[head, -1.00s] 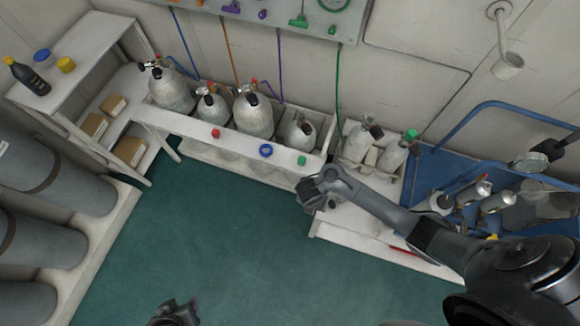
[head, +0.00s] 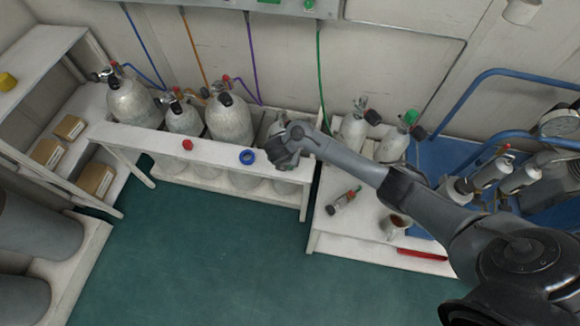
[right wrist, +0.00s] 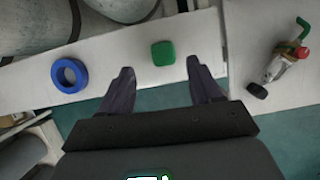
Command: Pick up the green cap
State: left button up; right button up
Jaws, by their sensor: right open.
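The green cap (right wrist: 163,53) lies on the white bench ledge, seen in the right wrist view just beyond and between my fingertips. In the head view it is hidden behind my right gripper (head: 286,157). My right gripper also shows in the right wrist view (right wrist: 160,67), with its two fingers spread apart and nothing between them. It is above the ledge's right end, and the cap looks apart from both fingers. My left gripper is not in view.
A blue ring (head: 247,157) and a red cap (head: 187,145) lie to the left on the same ledge (head: 140,139). Grey cylinders (head: 228,118) stand behind it. A small valve fitting (head: 345,199) and a mug (head: 396,222) are on the lower bench at right.

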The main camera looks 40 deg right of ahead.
jog(key=b+x, duration=0.2)
jog(key=x, duration=0.1)
jog(key=b+x, duration=0.1)
jog(key=x, duration=0.1)
jog(key=shift+s+d, duration=0.2)
jog(key=shift+d, duration=0.1)
jog(key=shift+w+d+f+b, duration=0.2)
jog(key=shift+f+b, duration=0.15)
jog(key=shift+f, duration=0.05)
jog(key=c, duration=1)
jog(key=shift+r, duration=0.15)
